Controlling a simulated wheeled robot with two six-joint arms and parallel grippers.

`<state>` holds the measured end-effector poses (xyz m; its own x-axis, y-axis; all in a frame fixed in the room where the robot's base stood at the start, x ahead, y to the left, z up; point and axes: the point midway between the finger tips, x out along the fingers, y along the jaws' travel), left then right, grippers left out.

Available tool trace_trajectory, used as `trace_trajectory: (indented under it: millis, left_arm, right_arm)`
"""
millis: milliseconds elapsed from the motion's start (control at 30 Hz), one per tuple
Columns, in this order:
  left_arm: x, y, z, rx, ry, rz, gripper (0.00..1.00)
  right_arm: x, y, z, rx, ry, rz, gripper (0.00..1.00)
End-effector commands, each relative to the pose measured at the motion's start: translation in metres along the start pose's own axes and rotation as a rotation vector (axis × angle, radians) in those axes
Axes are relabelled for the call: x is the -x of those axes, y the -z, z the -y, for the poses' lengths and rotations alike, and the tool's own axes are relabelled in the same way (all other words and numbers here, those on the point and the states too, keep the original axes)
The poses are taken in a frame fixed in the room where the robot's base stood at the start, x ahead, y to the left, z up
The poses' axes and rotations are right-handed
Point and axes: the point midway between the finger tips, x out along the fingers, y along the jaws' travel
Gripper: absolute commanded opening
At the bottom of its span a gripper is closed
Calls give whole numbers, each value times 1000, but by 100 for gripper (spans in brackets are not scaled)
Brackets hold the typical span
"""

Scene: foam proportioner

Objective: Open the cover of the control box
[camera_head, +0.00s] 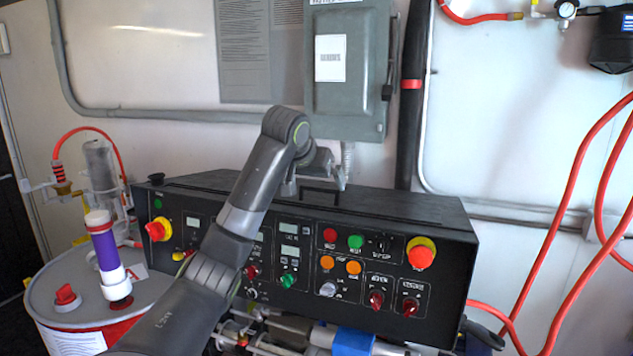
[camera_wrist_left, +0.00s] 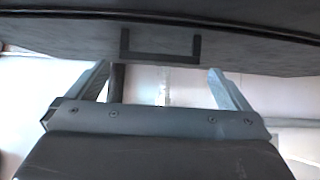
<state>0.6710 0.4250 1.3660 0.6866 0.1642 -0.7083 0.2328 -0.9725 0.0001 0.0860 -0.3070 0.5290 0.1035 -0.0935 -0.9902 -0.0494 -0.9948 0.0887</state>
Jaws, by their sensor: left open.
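The control box (camera_head: 440,225) is a long black console with buttons and knobs on its sloping front. Its top cover (camera_head: 400,203) lies flat and looks closed. A black bracket-shaped handle (camera_head: 322,190) is on the cover, and it also shows in the left wrist view (camera_wrist_left: 160,60). My left gripper (camera_head: 316,185) is open at the handle. In the left wrist view its two fingers (camera_wrist_left: 160,72) stand apart, one near each end of the handle, with nothing gripped. I cannot tell whether they touch the cover. My left arm hides part of the front panel. My right gripper is not visible.
A grey electrical box (camera_head: 350,100) is on the wall behind my left gripper. A drum (camera_head: 110,310) with a purple cylinder (camera_head: 108,250) stands at left. Red hoses (camera_head: 570,230) hang at right. Pipes and a blue fitting (camera_head: 352,341) lie below the console.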

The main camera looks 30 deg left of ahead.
Motion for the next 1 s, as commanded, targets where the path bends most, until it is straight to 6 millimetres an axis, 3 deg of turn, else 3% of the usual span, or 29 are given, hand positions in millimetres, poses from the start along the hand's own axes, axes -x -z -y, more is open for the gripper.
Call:
trace_trajectory:
  millis: [200, 533, 900, 1000]
  left_arm:
    - [-20, 0, 0, 1, 0, 1, 100]
    - [-22, 0, 0, 1, 0, 0, 99]
    - [-22, 0, 0, 1, 1, -1, 50]
    - [-22, 0, 1, 1, 1, 0, 50]
  right_arm:
    - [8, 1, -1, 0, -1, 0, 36]
    - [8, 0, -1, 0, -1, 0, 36]
    - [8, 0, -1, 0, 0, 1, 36]
    - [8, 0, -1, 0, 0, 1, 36]
